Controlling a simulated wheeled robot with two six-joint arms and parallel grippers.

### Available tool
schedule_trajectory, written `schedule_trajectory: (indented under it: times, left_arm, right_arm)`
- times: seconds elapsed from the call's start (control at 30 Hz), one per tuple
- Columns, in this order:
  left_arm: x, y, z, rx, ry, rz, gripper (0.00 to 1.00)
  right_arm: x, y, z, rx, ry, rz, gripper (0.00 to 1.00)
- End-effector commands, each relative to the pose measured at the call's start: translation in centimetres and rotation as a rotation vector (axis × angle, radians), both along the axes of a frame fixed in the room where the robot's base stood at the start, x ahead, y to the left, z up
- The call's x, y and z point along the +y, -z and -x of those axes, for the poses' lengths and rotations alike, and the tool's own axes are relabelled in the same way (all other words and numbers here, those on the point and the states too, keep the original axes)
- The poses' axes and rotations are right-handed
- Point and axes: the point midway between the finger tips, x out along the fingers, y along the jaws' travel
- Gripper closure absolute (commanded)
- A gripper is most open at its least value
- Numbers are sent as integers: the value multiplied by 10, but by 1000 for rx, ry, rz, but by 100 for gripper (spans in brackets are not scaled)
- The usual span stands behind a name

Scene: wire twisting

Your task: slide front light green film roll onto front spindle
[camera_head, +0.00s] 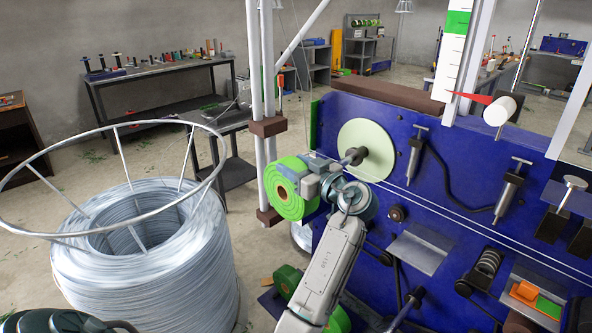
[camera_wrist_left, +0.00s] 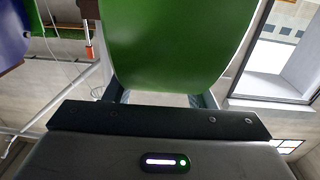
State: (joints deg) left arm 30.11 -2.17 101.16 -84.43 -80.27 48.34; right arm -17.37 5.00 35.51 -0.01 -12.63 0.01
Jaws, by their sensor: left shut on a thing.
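My left gripper (camera_head: 306,184) is shut on a light green film roll (camera_head: 290,200), left of the blue machine. The roll's ringed end with an orange-brown core faces the head camera. In the left wrist view, the roll's green side (camera_wrist_left: 175,45) fills the space between the fingers (camera_wrist_left: 160,97). A dark spindle (camera_head: 355,156) sticks out in front of a pale green disc (camera_head: 366,135) on the machine, just right of the roll and apart from it. Another dark-tipped spindle (camera_head: 414,296) shows lower down. I cannot tell which is the front one. My right gripper is out of view.
A large wire coil (camera_head: 150,260) with a ring frame stands at the left. White posts with a brown block (camera_head: 268,126) rise close behind the held roll. More green rolls (camera_head: 287,278) sit low by the machine (camera_head: 455,150). Open floor lies behind.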

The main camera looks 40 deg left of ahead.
Motion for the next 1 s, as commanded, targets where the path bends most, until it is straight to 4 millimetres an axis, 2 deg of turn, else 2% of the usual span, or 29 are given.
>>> schedule_trajectory:
  times: [0.3,0.5,0.8,1.0]
  left_arm:
    - [-8,7,-20,-11,-11,-36,100]
    - [-13,9,-33,-17,-20,-64,100]
    - [-19,9,-48,-22,-30,-93,100]
    - [-21,8,-52,-23,-32,-100,100]
  right_arm:
    - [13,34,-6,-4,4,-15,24]
    - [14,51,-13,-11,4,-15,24]
    - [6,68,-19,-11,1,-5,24]
    - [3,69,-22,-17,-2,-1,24]
